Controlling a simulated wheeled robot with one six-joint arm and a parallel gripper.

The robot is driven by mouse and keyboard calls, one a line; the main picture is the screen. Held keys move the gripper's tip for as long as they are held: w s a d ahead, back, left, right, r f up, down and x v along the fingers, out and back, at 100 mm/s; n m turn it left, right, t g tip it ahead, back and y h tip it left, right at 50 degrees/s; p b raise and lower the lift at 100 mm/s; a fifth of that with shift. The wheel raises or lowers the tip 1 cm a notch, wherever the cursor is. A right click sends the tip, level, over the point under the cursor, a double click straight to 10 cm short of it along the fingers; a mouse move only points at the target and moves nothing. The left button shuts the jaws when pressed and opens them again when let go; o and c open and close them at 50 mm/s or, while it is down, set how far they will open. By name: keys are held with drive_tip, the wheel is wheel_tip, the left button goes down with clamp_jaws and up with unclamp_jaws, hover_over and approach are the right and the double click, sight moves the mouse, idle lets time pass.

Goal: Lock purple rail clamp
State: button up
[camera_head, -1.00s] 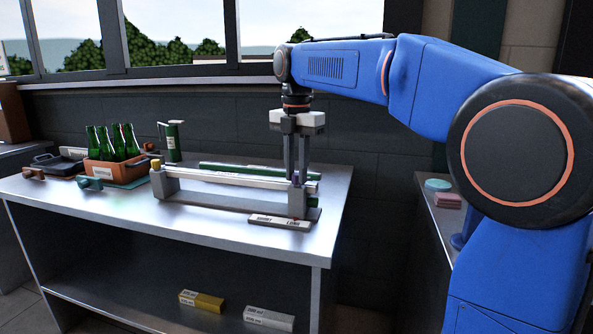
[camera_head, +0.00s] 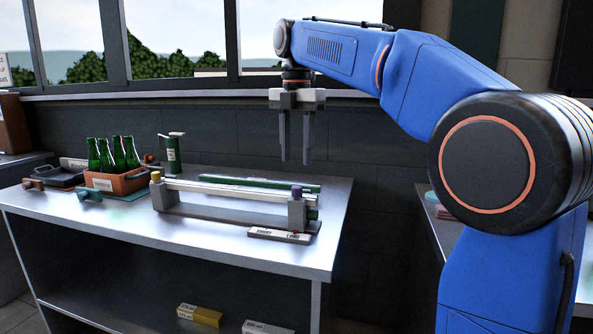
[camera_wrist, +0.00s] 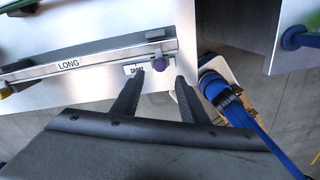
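The purple rail clamp (camera_head: 297,191) is a small knob on top of the right grey post of the rail fixture (camera_head: 225,207). It also shows in the wrist view (camera_wrist: 158,63), at the end of the rail marked LONG. A yellow clamp (camera_head: 155,176) tops the left post. My gripper (camera_head: 296,160) is open and empty, with its fingers pointing down above the right end of the rail, clear of the purple clamp. In the wrist view my gripper's fingers (camera_wrist: 160,78) are spread, near the purple clamp in the picture. I cannot tell the clamp's locked state.
A label plate (camera_head: 280,235) lies in front of the right post. A dark green bar (camera_head: 260,184) lies behind the rail. Green bottles stand in an orange crate (camera_head: 117,184) on the left, near a green canister (camera_head: 172,153). The table's front (camera_head: 190,248) is clear.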

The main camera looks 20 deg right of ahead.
drive_tip(key=shift+r, duration=1.9)
drive_tip(key=shift+s, duration=0.1)
drive_tip(key=s+d+f+m+t, duration=0.1)
drive_tip(key=s+d+f+m, duration=0.2)
drive_tip(key=s+f+m, duration=0.5)
drive_tip(key=s+d+f+m+t, duration=0.2)
drive_tip(key=s+d+f+m, duration=0.2)
drive_tip(key=s+f+m, duration=0.5)
drive_tip(key=s+d+f+m+t, duration=0.1)
drive_tip(key=s+d+f+m, duration=0.2)
drive_tip(key=s+f+m, duration=0.6)
drive_tip(key=s+f, duration=0.4)
drive_tip(key=f, duration=0.5)
drive_tip(key=shift+d+f+t, duration=0.25)
drive_tip(key=shift+f+t, duration=0.15)
drive_tip(key=shift+s, duration=0.1)
